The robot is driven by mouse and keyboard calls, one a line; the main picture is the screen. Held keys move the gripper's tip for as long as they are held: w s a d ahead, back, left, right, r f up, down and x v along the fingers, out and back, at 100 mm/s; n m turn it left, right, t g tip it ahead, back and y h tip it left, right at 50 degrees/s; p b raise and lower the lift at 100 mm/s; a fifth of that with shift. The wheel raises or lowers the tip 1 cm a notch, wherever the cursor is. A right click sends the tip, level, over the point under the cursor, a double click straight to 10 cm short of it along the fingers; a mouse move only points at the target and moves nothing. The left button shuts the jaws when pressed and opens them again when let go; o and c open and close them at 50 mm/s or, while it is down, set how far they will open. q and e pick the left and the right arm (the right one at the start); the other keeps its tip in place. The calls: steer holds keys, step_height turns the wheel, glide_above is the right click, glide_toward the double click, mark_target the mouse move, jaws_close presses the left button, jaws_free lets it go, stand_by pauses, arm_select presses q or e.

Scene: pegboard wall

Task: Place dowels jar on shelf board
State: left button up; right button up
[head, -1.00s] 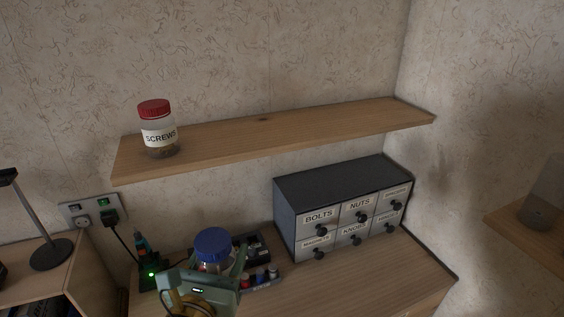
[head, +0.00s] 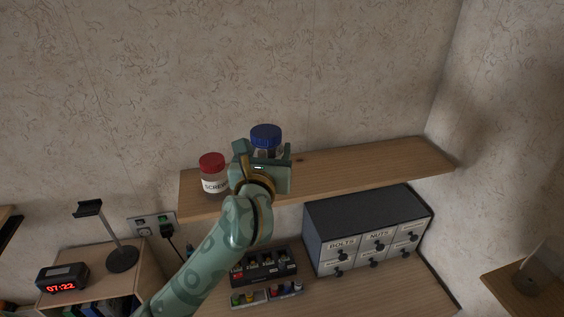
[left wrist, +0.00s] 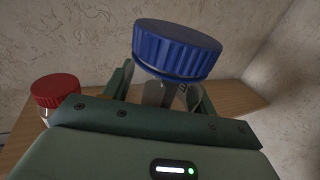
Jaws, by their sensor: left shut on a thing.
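A clear jar with a blue lid (head: 266,136) is in my left gripper (head: 264,156), at the height of the shelf board (head: 350,162). The blue-lidded jar (left wrist: 176,52) also shows in the left wrist view, between the two fingers of the left gripper (left wrist: 160,90). Its label is mostly hidden, so I cannot read it. The gripper hides the jar's base, and I cannot tell whether it touches the board. A red-lidded jar labelled SCREWS (head: 213,175) stands on the board just left of the gripper. My right gripper is not in view.
A drawer cabinet (head: 366,226) with labelled drawers stands below the board. A dark tray of small parts (head: 264,268) is left of it. A clock (head: 62,277) and a stand (head: 122,258) are at lower left. The board's right part is clear.

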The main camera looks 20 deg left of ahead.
arm_select(q)
steer(key=w+a+f, duration=0.1)
steer(key=w+f, duration=0.1)
steer(key=w+a+f, duration=0.2)
steer(key=w+f, duration=0.1)
steer(key=w+a+f, duration=0.1)
steer(key=w+f, duration=0.1)
steer(key=w, duration=0.1)
steer(key=shift+w+a+f, duration=0.15)
steer(key=shift+w+f, duration=0.05)
steer(key=shift+f, duration=0.1)
step_height(320, 180, down, 3)
steer(key=shift+w+f, duration=0.15)
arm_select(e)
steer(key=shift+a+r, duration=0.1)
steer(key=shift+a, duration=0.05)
arm_select(q)
steer(key=shift+f, duration=0.1)
steer(key=o, duration=1.1)
steer(key=shift+f, duration=0.1)
steer(key=shift+o, duration=0.2)
